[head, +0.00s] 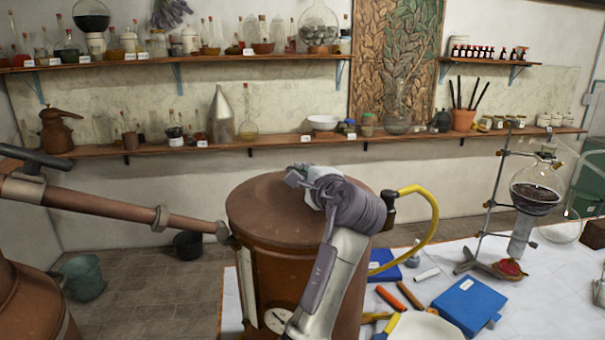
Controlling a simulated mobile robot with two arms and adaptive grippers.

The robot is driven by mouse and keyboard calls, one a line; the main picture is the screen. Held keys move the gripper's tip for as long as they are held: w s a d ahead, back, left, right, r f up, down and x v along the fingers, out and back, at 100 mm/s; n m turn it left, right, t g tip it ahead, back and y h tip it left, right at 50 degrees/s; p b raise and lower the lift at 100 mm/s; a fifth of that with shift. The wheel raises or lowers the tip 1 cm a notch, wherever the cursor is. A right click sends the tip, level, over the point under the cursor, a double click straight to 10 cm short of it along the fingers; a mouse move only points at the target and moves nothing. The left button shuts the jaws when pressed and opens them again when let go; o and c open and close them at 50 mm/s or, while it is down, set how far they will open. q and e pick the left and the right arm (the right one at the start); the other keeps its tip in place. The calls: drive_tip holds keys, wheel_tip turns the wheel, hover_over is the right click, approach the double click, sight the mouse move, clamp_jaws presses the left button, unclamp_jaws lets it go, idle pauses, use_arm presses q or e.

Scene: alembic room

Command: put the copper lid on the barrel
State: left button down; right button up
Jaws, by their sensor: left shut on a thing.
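The copper barrel (262,272) stands at the front edge of the white table, with a round dial low on its front. The round copper lid (262,205) lies over the barrel's top and covers its mouth; I cannot tell whether it is fully seated. My left gripper (300,180) is over the lid's middle and is shut on the lid. The grip point is hidden behind the fingers, and my arm hides the lid's right front and part of the barrel. My right gripper is out of view.
A copper pipe (105,207) meets the barrel's left side. A yellow hose (432,222) curves at its right. A flask stand (493,205) is farther right. Shelves line the wall.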

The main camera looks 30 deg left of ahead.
use_arm(q)
drive_tip(key=shift+f, duration=0.1)
idle(0.5)
drive_tip(key=c, duration=1.1)
unclamp_jaws()
drive_tip(key=shift+s, duration=0.1)
drive_tip(key=shift+f, duration=0.15)
drive_tip(key=v, duration=1.2)
drive_tip(key=shift+d, duration=0.1)
